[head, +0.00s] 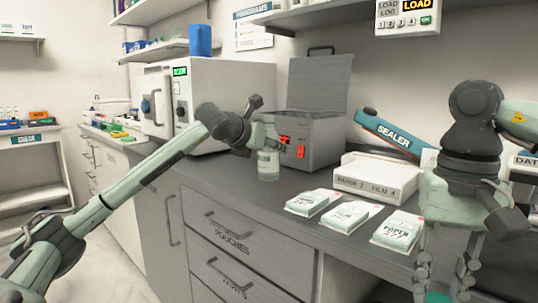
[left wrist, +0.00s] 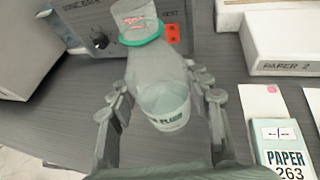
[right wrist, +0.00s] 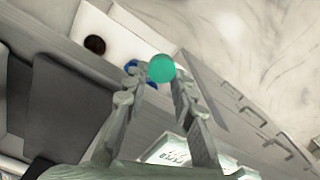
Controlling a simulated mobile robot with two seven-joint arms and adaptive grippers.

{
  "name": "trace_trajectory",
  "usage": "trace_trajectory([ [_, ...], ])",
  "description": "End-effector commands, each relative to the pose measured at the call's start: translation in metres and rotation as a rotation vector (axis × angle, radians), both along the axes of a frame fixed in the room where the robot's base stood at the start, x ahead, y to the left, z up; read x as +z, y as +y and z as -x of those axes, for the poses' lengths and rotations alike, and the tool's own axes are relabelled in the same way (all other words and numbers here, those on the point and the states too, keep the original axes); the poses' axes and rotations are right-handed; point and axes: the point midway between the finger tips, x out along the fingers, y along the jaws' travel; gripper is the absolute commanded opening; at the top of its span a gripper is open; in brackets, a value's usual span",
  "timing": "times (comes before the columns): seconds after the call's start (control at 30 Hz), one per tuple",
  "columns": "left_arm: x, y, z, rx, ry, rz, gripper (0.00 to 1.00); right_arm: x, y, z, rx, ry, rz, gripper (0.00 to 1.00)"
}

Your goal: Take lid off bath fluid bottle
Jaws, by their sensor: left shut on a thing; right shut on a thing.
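The bath fluid bottle (head: 268,165), clear with a pale label, is upright at the counter's front edge. My left gripper (head: 268,146) is shut on it. In the left wrist view, the bottle (left wrist: 165,92) is between the fingers, with a green ring at its neck. I cannot tell whether its base touches the counter. My right gripper (head: 440,293) hangs low at the right, well apart from the bottle, shut on a round green lid (head: 436,298). The lid (right wrist: 161,68) shows between its fingertips in the right wrist view.
A grey bath unit (head: 318,145) with its cover raised stands behind the bottle. A white paper box (head: 375,178), a blue sealer (head: 390,133) and several paper packs (head: 345,216) are to the right. A large steriliser (head: 215,88) stands at the left. Drawers (head: 235,235) lie below the counter.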

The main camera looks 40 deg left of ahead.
Motion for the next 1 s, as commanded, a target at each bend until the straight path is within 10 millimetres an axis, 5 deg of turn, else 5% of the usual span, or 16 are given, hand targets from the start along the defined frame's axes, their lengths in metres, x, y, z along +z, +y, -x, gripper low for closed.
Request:
trace_trajectory([
  [0.13, -0.019, 0.000, 0.001, 0.000, 0.000, -0.002, 0.00, -0.001, 0.000, 0.000, 0.000, 0.000, 0.000, 0.00],
  [0.57, -0.024, 0.000, 0.001, -0.001, -0.003, 0.000, 0.00, -0.006, 0.000, 0.000, 0.000, 0.000, 0.000, 0.00],
  [0.6, -0.024, 0.000, 0.001, -0.001, -0.001, 0.000, 0.52, -0.004, 0.000, 0.000, 0.000, 0.000, 0.000, 0.00],
  [0.73, -0.024, 0.000, 0.001, -0.001, -0.001, 0.000, 0.68, -0.004, 0.000, 0.000, 0.000, 0.000, 0.000, 0.00],
  [1.0, -0.023, 0.000, 0.001, -0.001, 0.000, 0.000, 0.69, -0.004, 0.000, 0.000, 0.000, 0.000, 0.000, 0.00],
])
